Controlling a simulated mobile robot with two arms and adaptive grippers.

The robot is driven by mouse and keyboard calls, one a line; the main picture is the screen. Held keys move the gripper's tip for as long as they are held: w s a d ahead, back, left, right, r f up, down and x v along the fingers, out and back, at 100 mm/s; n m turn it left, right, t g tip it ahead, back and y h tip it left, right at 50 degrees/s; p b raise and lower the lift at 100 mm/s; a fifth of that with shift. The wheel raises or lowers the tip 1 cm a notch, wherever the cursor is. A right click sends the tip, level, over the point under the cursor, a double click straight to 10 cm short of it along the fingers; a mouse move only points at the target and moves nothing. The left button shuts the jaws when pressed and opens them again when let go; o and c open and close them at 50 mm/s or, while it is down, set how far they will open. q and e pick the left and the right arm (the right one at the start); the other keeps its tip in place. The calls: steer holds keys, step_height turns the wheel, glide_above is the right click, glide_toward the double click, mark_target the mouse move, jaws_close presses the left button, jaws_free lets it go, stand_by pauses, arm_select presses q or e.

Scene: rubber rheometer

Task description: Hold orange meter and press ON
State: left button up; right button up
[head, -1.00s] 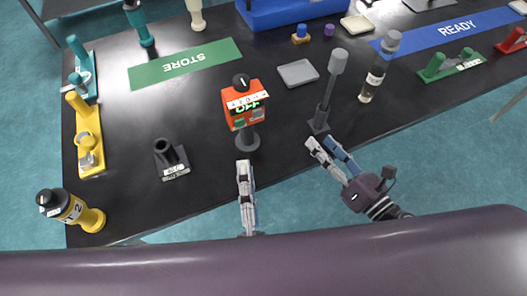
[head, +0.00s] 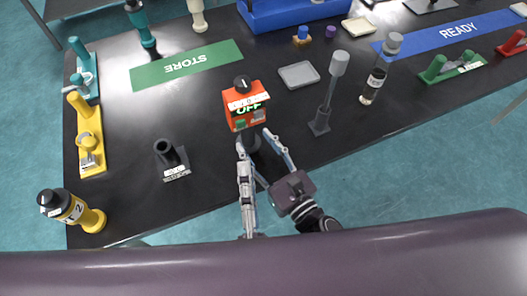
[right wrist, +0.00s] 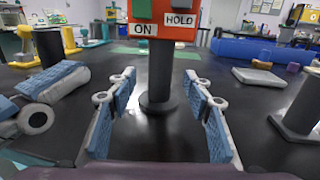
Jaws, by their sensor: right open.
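The orange meter (head: 244,105) stands upright on a dark post (right wrist: 161,60) with a round base near the table's front edge. Its display reads OFF. In the right wrist view, a green button (right wrist: 142,9) sits above the ON label (right wrist: 143,29) and a grey button (right wrist: 181,4) above the HOLD label; the meter's top is cut off. My right gripper (head: 255,141) is open, its fingers reaching toward either side of the post, with clear gaps in the wrist view. My left gripper (head: 244,163) is just below the meter; its finger gap is unclear.
A dark angled holder (head: 171,158) stands left of the meter. A grey stand with a cylinder top (head: 327,100) and a dark bottle (head: 373,85) stand to the right. A grey pad (head: 299,75) lies behind. My two grippers are close together.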

mark_target(251, 138)
steer(key=shift+x, duration=2.4)
steer(key=shift+c, duration=0.2)
jaws_close()
arm_select(q)
jaws_close()
